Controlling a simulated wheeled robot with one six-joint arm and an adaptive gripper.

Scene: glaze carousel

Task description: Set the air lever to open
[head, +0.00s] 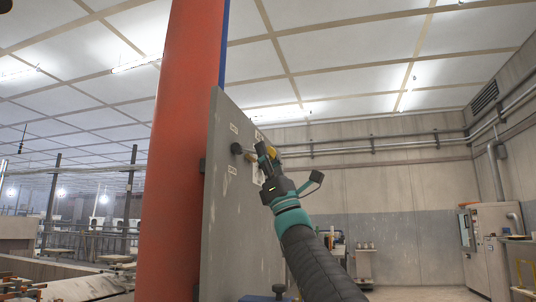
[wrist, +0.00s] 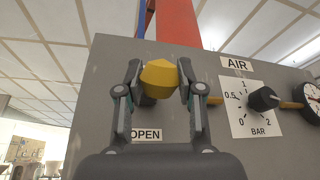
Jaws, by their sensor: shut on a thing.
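The grey panel (wrist: 225,150) carries an OPEN label (wrist: 144,135) and an AIR label (wrist: 237,63). The yellow air lever (wrist: 159,74) stands out from the panel, above the OPEN label and left of the AIR label. My gripper (wrist: 160,82) is shut on the lever's yellow end, one finger on each side. The lever's shaft behind the yellow end is mostly hidden, so its exact angle cannot be told. In the head view my gripper (head: 267,157) is at the panel's face, partly covering the lever.
A black knob (wrist: 263,98) on a white BAR scale sits right of the lever, with a round gauge (wrist: 308,93) farther right. A brass pipe joins them. A red column (head: 176,150) stands beside the panel. A grey cabinet (head: 490,245) stands far right.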

